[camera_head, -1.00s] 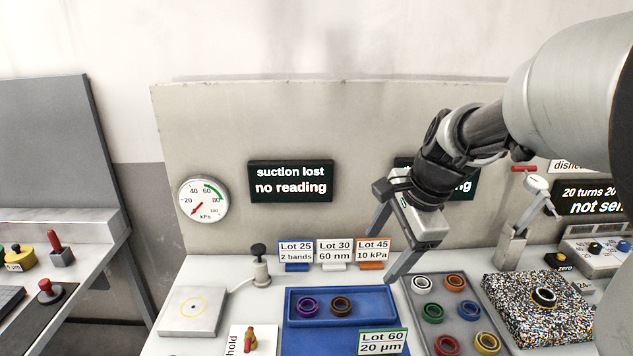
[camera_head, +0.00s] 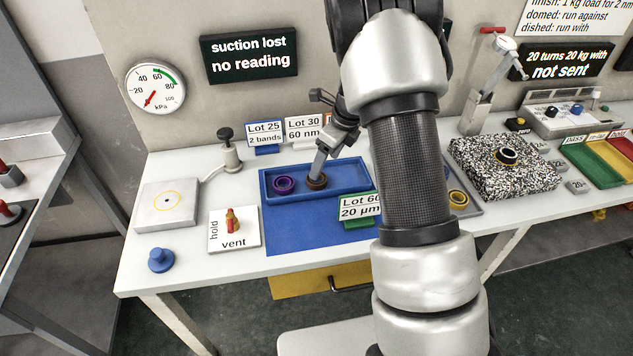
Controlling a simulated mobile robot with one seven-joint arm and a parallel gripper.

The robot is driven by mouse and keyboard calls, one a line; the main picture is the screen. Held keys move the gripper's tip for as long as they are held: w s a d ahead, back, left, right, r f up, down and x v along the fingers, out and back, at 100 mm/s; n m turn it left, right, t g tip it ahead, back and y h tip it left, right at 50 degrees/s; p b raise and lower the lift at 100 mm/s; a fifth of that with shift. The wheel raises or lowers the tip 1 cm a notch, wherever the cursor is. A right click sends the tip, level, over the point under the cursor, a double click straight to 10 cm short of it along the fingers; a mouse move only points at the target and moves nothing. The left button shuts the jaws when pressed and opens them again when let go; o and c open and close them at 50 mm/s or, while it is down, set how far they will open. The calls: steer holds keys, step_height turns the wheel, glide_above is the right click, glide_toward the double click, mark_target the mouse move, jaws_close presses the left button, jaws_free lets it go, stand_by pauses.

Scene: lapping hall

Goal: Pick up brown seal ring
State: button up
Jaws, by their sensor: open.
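The brown seal ring (camera_head: 316,181) lies in the blue tray (camera_head: 350,181), to the right of a purple ring (camera_head: 284,184). My gripper (camera_head: 318,172) reaches down into the tray, with a fingertip right at the brown ring and covering part of it. The jaws are open, but the other finger and the exact contact with the ring are hard to make out. My arm hides the right side of the tray's surroundings.
Lot cards (camera_head: 265,134) stand behind the tray, and a Lot 60 card (camera_head: 360,208) stands at its front right. A hold/vent valve (camera_head: 233,226) is at front left. A speckled block (camera_head: 505,165) with a ring is on the right.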

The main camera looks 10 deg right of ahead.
steer(key=x, duration=0.7)
steer(key=shift+w+a+f+b, duration=0.15)
steer(key=shift+w+a+b, duration=0.05)
steer(key=shift+w+b, duration=0.2)
steer(key=c, duration=1.2)
